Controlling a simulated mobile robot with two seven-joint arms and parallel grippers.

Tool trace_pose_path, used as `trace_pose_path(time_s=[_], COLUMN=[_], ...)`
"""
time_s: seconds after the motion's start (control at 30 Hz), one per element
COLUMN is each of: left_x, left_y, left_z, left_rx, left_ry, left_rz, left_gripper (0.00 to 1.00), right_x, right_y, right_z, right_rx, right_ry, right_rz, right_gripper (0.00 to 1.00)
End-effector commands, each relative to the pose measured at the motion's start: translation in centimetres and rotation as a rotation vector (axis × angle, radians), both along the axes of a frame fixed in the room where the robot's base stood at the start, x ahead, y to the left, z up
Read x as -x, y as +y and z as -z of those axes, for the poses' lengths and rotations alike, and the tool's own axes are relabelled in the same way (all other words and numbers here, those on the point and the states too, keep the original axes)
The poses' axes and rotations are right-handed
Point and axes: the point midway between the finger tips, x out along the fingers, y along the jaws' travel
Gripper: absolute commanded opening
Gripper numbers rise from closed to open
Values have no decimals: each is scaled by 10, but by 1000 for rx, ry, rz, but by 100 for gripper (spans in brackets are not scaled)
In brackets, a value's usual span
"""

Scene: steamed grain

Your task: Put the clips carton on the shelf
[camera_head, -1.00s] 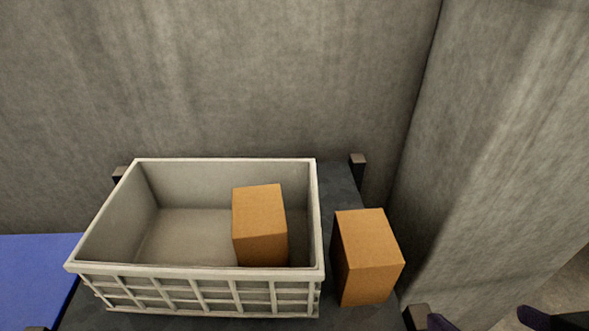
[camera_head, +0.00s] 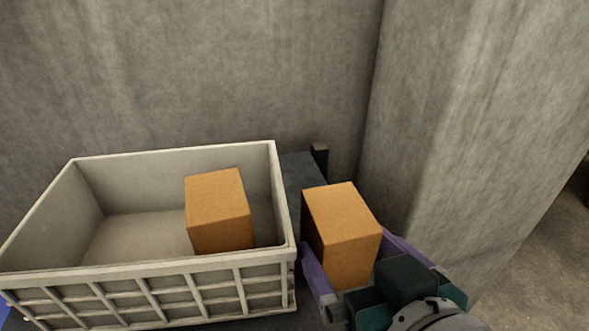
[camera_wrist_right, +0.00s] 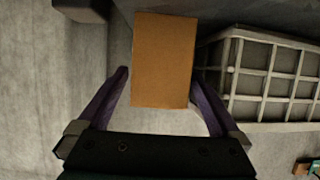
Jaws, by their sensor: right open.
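Two plain orange-brown cartons are in the head view, and no label shows on either, so I cannot tell which is the clips carton. One carton (camera_head: 342,232) stands on the dark shelf surface to the right of the crate. My right gripper (camera_head: 350,262) is open with its purple fingers on either side of this carton. In the right wrist view the carton (camera_wrist_right: 164,60) lies between the open fingers (camera_wrist_right: 163,90), with a gap on the left side. The other carton (camera_head: 219,210) stands inside the crate at its right end. My left gripper is not in view.
A pale slatted crate (camera_head: 145,281) takes up the left of the head view, close beside the standing carton. A dark post (camera_head: 319,158) rises at the surface's back corner. Concrete walls (camera_head: 470,130) stand behind and to the right.

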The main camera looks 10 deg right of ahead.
Motion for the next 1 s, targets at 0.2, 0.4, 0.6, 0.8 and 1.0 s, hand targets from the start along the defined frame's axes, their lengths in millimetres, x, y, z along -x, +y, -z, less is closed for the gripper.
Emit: trace_pose_path(time_s=[0.2,0.4,0.6,0.8,1.0], left_x=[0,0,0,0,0], left_y=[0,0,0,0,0], left_z=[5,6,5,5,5], left_rx=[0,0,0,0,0], left_ry=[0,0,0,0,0], left_rz=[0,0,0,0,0], left_gripper=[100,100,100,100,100], right_x=[-31,-38,-37,-37,-37], right_y=[2,2,2,2,2], right_z=[12,14,14,14,14], right_rx=[0,1,0,0,0], right_ry=[-2,-1,0,0,0], right_rz=[-1,0,0,0,-1], right_gripper=[100,100,91,68,46])
